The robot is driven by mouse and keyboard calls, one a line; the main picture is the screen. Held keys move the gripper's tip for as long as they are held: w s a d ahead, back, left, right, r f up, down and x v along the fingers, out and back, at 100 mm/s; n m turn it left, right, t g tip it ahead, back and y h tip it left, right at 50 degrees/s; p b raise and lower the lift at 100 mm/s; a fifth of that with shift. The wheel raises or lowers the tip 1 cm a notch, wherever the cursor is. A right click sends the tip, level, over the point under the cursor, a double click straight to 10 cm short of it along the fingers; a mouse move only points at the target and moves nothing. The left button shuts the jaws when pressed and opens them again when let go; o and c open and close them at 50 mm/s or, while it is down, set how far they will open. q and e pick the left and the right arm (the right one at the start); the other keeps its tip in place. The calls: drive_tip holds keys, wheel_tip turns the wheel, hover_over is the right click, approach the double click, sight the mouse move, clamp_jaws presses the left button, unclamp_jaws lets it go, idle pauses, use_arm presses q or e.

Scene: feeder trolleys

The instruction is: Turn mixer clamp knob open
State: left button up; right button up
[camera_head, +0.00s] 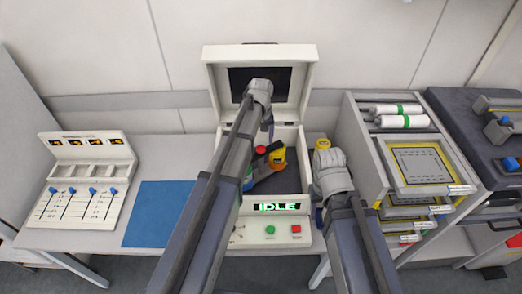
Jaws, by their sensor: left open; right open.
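The mixer (302,220) is a white machine with its lid (218,85) standing open and an IDLE display on its front. Inside are a dark holder (268,176), a yellow jar-like part (277,158) and a red knob (261,150), probably the clamp knob. My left gripper (268,128) is open above the mixer's inside, just above the red knob in the picture; I cannot tell if it touches. My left arm covers the mixer's left part. My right gripper (319,212) is open beside the mixer's right side, mostly hidden by its own wrist.
A yellow-topped item (322,143) shows behind my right wrist. A shelf unit (367,150) with trays and white rolls (402,121) stands at right, beside a dark machine (470,140). A blue mat (158,212) and a panel with blue sliders (75,206) lie at left.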

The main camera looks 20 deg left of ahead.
sight(261, 148)
use_arm(q)
drive_tip(key=shift+f+b, duration=1.05)
drive_tip(key=shift+f, duration=0.55)
use_arm(e)
wheel_tip(261, 148, down, 3)
drive_tip(key=shift+f, duration=0.1)
use_arm(q)
drive_tip(key=shift+c, duration=0.3)
clamp_jaws()
